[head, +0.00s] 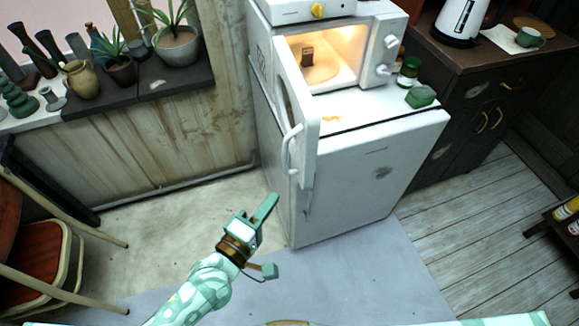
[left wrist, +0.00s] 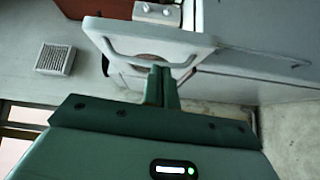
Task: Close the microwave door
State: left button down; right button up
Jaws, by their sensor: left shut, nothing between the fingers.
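The white microwave (head: 376,50) sits on a low white fridge, and its lit inside shows. Its door (head: 303,112) stands wide open, swung out toward me at the left, with a curved white handle (head: 290,150) on its outer face. The door's handle side also shows in the left wrist view (left wrist: 120,42). My left gripper (head: 272,200) is shut and empty, below and left of the door in the head view. In the left wrist view its fingertips (left wrist: 160,70) overlap the door's lower edge; I cannot tell if they touch. My right gripper is out of view.
A small brown item (head: 308,55) is inside the microwave. A dark green jar (head: 409,70) and green lump (head: 421,96) stand on the fridge (head: 370,160) right of it. A chair (head: 40,250) is at the left. The floor around my left gripper is clear.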

aim_at(301, 158)
pick_arm(q)
jog(key=shift+n, duration=0.6)
jog(key=x, duration=0.6)
jog(key=b+x, duration=0.1)
jog(key=x, duration=0.2)
jog(key=shift+w+f, duration=0.2)
jog(key=shift+w, duration=0.5)
jog(key=shift+d+r, duration=0.1)
jog(key=shift+d, duration=0.05)
